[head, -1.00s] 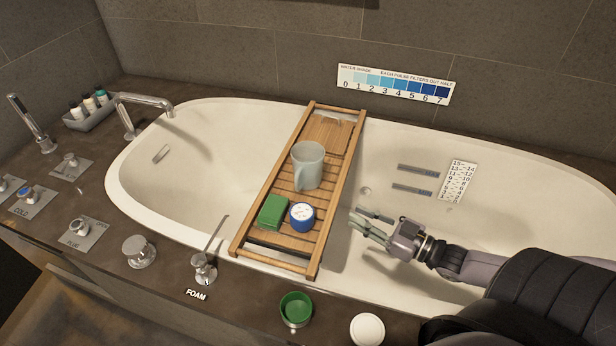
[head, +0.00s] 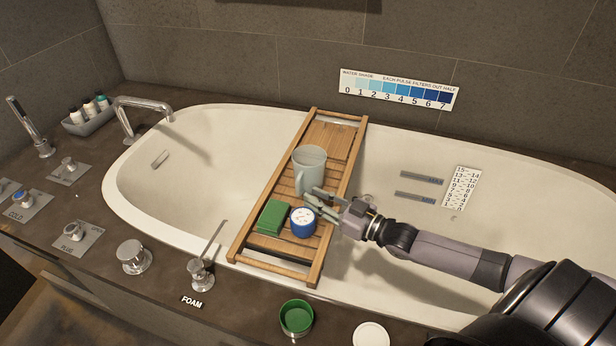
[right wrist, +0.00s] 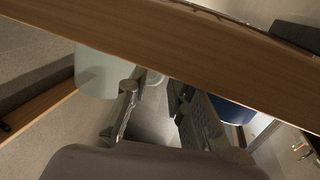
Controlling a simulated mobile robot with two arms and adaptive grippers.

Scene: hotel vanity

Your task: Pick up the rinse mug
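The rinse mug (head: 309,160), pale grey-green, stands upright on the wooden bath tray, its handle facing the front. My right gripper (head: 314,198) is open, with its fingers apart, just in front of the mug, near the handle. In the right wrist view the mug (right wrist: 95,75) shows at upper left, partly hidden by a wooden tray rail. Part of its handle shows near the gap between my fingers (right wrist: 153,92). I cannot tell whether the fingers touch it. My left gripper is not in view.
The wooden tray (head: 337,140) spans the white bathtub (head: 215,125). A green block (head: 273,216) and a blue jar with a white top (head: 302,222) stand close to my right gripper. A green cup (head: 296,317) and a white round lid (head: 371,335) sit on the front ledge.

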